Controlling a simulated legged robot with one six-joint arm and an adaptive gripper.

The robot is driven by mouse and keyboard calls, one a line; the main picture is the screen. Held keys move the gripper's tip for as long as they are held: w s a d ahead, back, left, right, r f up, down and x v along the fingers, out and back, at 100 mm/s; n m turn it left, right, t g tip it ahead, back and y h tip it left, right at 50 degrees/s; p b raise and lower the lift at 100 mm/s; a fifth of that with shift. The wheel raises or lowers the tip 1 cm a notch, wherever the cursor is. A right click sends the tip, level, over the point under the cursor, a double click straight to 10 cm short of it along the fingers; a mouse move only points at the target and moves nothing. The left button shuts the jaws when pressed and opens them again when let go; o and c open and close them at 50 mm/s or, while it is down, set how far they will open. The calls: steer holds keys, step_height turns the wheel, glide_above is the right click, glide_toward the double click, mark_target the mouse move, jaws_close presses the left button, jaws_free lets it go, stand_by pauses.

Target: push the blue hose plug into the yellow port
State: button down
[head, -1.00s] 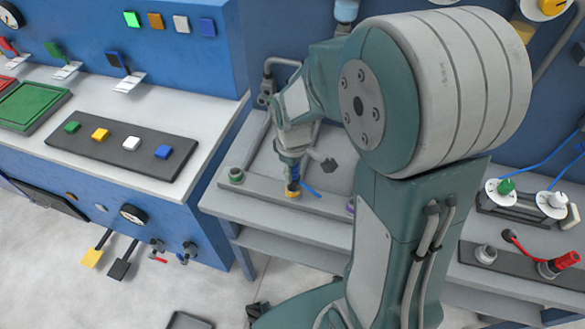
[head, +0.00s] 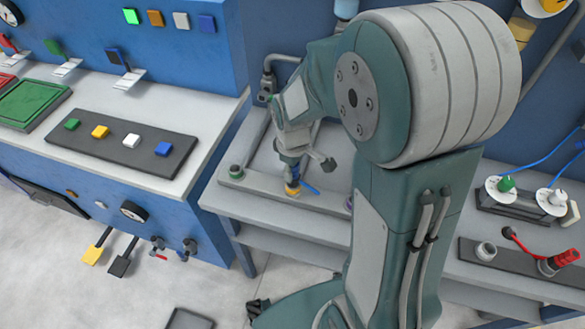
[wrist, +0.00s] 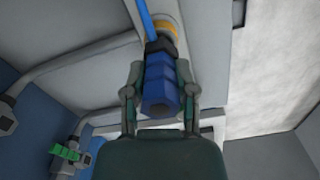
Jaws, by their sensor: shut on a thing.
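The blue hose plug (wrist: 160,88) is between the fingers of my gripper (wrist: 160,95), which is shut on it. In the wrist view its far end meets the yellow port (wrist: 165,30), in line with it. The plug's front end is hidden there, so I cannot tell how deep it sits. A thin blue hose (wrist: 146,20) runs off beside the plug. In the head view my gripper (head: 293,165) points down over the yellow port (head: 293,194), with a little of the blue plug (head: 292,182) showing just above it.
A green port (head: 236,172) is left of the yellow one on the same grey rail, and a purple port (head: 348,203) is right, partly behind my arm. A blue console with colored buttons (head: 131,141) stands left. A red plug (head: 565,261) lies at the right.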

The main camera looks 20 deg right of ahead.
steer(key=shift+f, duration=0.8)
steer(key=shift+c, duration=1.7)
jaws_free()
step_height(320, 180, up, 12)
steer(key=s+r+m+t, duration=0.5)
steer(key=s+r+m, duration=0.2)
steer(key=s, duration=0.7)
steer(key=shift+r+m+t, duration=0.3)
steer(key=shift+r+m, duration=0.1)
steer(key=shift+r, duration=0.45)
